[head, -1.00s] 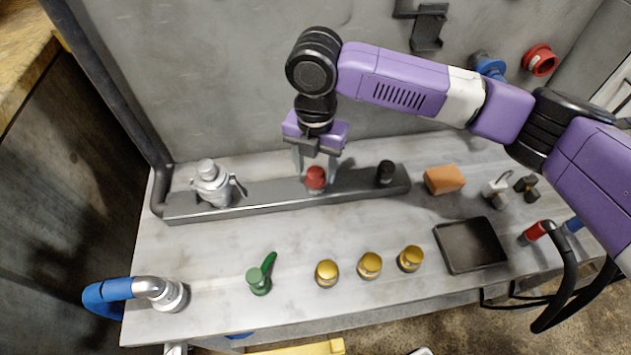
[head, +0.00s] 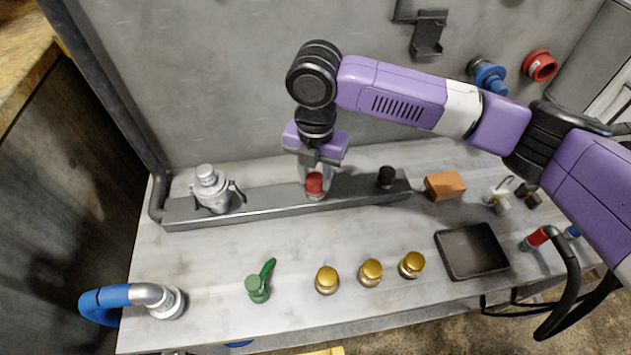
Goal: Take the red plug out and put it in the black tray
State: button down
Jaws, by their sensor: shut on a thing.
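The red plug (head: 315,185) stands in the long grey rail (head: 265,203) at the back of the bench. My gripper (head: 315,182) comes down on it from above, with its fingers closed on the plug's sides. The plug's lower end is hidden in or behind the rail, so I cannot tell how deep it sits. The black tray (head: 440,240) lies empty on the bench to the right and in front of the rail.
A black plug (head: 386,177) stands in the rail right of the red one, and a silver coupling (head: 212,188) at its left. An orange block (head: 444,185) lies behind the tray. Several gold-capped pieces (head: 370,271) and a green valve (head: 259,284) stand in front.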

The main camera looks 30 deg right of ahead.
jog(key=n+b, duration=0.1)
jog(key=n, duration=0.4)
dwell(0.3)
jog(key=n+b, duration=0.1)
jog(key=n, duration=0.2)
jog(key=shift+f, duration=0.1)
jog(key=shift+n, duration=1.2)
jog(key=shift+n+b, duration=0.55)
jog(key=shift+n, duration=0.55)
jog(key=n, duration=0.3)
jog(key=shift+b, duration=0.3)
